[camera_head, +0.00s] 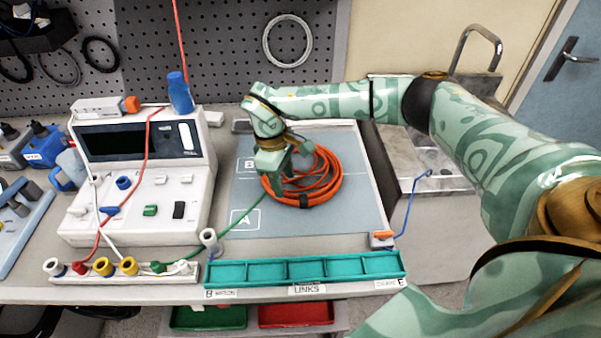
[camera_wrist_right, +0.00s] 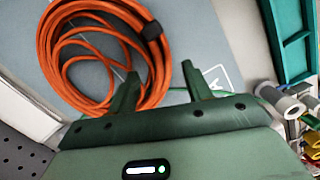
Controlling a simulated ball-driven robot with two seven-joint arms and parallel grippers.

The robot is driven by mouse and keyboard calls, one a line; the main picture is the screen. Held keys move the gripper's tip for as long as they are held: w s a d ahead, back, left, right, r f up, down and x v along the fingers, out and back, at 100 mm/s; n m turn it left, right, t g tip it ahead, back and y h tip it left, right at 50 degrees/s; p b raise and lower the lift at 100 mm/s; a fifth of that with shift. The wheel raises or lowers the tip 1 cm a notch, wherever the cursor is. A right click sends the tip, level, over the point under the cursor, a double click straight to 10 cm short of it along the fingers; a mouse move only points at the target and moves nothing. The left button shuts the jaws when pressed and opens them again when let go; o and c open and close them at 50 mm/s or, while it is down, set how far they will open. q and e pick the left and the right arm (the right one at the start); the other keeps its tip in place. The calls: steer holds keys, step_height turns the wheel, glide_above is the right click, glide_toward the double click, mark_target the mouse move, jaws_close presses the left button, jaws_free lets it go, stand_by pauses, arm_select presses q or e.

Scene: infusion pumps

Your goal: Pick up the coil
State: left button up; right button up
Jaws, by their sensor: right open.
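The coil (camera_head: 328,184) is a loose bundle of orange cable lying on the grey-blue mat (camera_head: 345,222) on the bench. It also shows in the wrist view (camera_wrist_right: 45,50), with a dark tie (camera_wrist_right: 152,30) around one side. My right gripper (camera_head: 290,175) is over the coil in the head view and hides part of it. In the wrist view, my right gripper (camera_wrist_right: 161,74) is open, and one side of the coil shows between its two fingers. Whether the fingers touch the cable, I cannot tell. My left gripper is not in view.
A white pump-like device (camera_head: 135,195) with leads stands left of the mat. A teal divided tray (camera_head: 300,270) runs along the bench's front edge. A blue hook-ended wire (camera_head: 409,205) rises at the right edge. A pegboard (camera_head: 215,45) stands behind.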

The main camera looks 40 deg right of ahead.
mark_target(288, 195)
steer(key=f, duration=0.3)
steer(key=f+b, duration=0.1)
steer(key=f, duration=0.1)
steer(key=shift+s+d+f, duration=0.15)
steer(key=shift+s+d, duration=0.1)
steer(key=shift+s, duration=0.05)
jaws_close()
steer(key=shift+r, duration=0.65)
step_height(288, 195, up, 3)
steer(key=shift+a+f+p, duration=0.1)
steer(key=shift+f+p, duration=0.05)
steer(key=shift+p, duration=0.4)
steer(key=a+r+p, duration=0.1)
steer(key=a+r, duration=0.8)
steer(key=a, duration=0.4)
steer(key=shift+w+a, duration=0.2)
steer(key=shift+a, duration=0.2)
